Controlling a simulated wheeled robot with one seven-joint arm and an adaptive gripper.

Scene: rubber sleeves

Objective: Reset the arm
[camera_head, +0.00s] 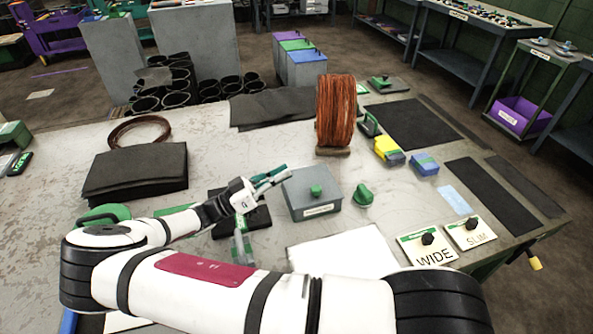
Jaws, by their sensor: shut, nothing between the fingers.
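My white and black arm (220,285) reaches across the front of the workbench (60,150) and folds back at the left. My gripper (282,172) points to the right, above the bench, near the left back corner of a grey lidded box (312,195) with a green knob. Its teal fingers look closed, and nothing shows between them. I cannot tell its exact height above the bench. The arm hides part of the bench front.
A wire coil (337,112) stands upright behind the box. Black rubber sheets (135,170) lie stacked at left. WIDE (428,247) and SLIM (470,233) plates lie front right. Yellow (389,150) and blue (424,165) blocks lie right of the coil. Black sleeves (175,90) stand behind the bench.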

